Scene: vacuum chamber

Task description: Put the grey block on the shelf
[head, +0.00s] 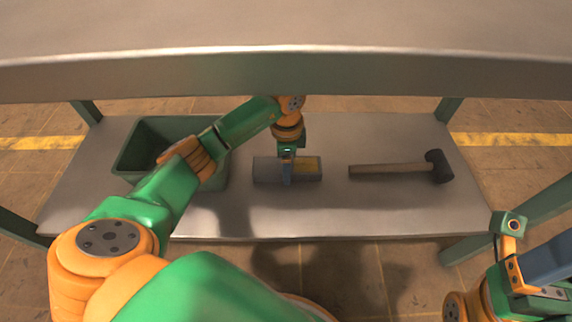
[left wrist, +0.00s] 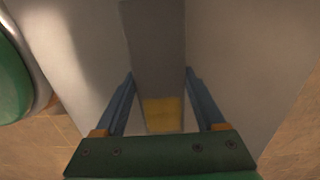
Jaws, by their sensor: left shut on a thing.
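The grey block (head: 268,170) has a yellow patch at its right part and is at the lower board in the head view, between the green bin and the hammer. My left gripper (head: 287,180) reaches down over the block's middle and is shut on it. In the left wrist view the block (left wrist: 155,55) lies between the two blue fingers, with its yellow patch near the palm. I cannot tell whether the block touches the board. Part of my right gripper shows at the lower right of the head view, cut off by the edge; its jaws are unclear.
The lower board (head: 330,220) also carries an open green bin (head: 125,165) at left and a black-headed hammer (head: 390,171) at right. A wide metal upper board (head: 290,72) spans the view above. Green legs (head: 448,109) stand at the corners.

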